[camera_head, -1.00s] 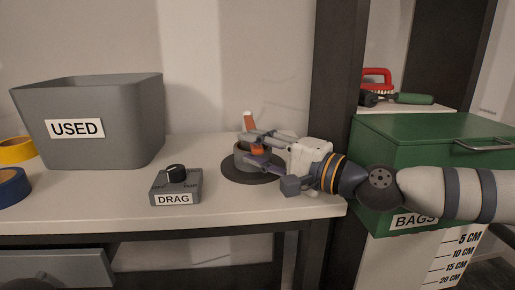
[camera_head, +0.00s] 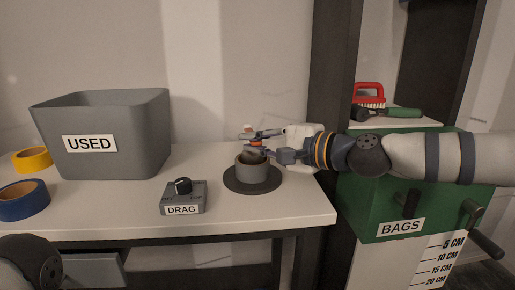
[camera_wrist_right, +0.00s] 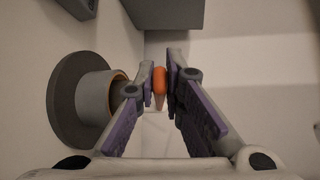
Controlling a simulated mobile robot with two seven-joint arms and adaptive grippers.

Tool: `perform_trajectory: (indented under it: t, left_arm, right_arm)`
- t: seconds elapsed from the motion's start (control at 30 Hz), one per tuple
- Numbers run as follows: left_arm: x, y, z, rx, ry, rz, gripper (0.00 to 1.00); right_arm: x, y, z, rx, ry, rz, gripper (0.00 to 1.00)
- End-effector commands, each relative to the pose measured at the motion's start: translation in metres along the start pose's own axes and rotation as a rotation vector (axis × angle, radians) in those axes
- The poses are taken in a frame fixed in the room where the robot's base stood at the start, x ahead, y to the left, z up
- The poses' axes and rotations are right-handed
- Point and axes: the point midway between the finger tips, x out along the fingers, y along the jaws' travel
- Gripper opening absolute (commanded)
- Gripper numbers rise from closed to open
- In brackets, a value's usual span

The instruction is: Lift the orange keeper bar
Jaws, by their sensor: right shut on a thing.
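The orange keeper bar (camera_head: 254,144) is between the fingers of my right gripper (camera_head: 256,142), just above a grey round cup (camera_head: 252,172) on a dark disc. The fingers hide much of the bar in the head view. In the right wrist view, the bar (camera_wrist_right: 160,80) stands between the two fingertips of the right gripper (camera_wrist_right: 160,88), which are shut on it. There the cup (camera_wrist_right: 95,97) is to the left of the fingers, with an orange-brown inner rim. My left gripper is not in view.
A grey bin labelled USED (camera_head: 110,140) and a DRAG knob box (camera_head: 184,197) stand left of the cup. Yellow tape (camera_head: 32,160) and blue tape (camera_head: 22,200) lie at far left. A green BAGS box (camera_head: 390,190) and a dark post (camera_head: 335,80) are at right.

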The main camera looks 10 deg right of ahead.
Motion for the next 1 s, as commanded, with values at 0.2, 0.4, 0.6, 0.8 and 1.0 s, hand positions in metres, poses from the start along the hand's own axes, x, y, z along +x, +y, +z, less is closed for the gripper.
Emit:
perform_trajectory:
  t: [0.2,0.4,0.6,0.8,1.0]
  left_arm:
    - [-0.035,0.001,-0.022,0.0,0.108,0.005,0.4]
    - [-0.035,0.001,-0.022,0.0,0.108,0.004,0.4]
    - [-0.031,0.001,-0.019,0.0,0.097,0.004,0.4]
    - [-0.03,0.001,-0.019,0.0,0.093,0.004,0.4]
    - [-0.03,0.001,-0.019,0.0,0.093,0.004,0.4]
  right_arm:
    - [-0.002,-0.052,0.002,0.094,0.002,0.097,0.0]
    - [0.006,-0.069,-0.005,0.19,0.002,0.193,0.0]
    - [0.011,-0.082,-0.01,0.251,0.0,0.252,0.0]
    - [0.013,-0.088,-0.012,0.279,-0.001,0.28,0.0]
    - [0.013,-0.089,-0.012,0.285,0.0,0.284,0.0]
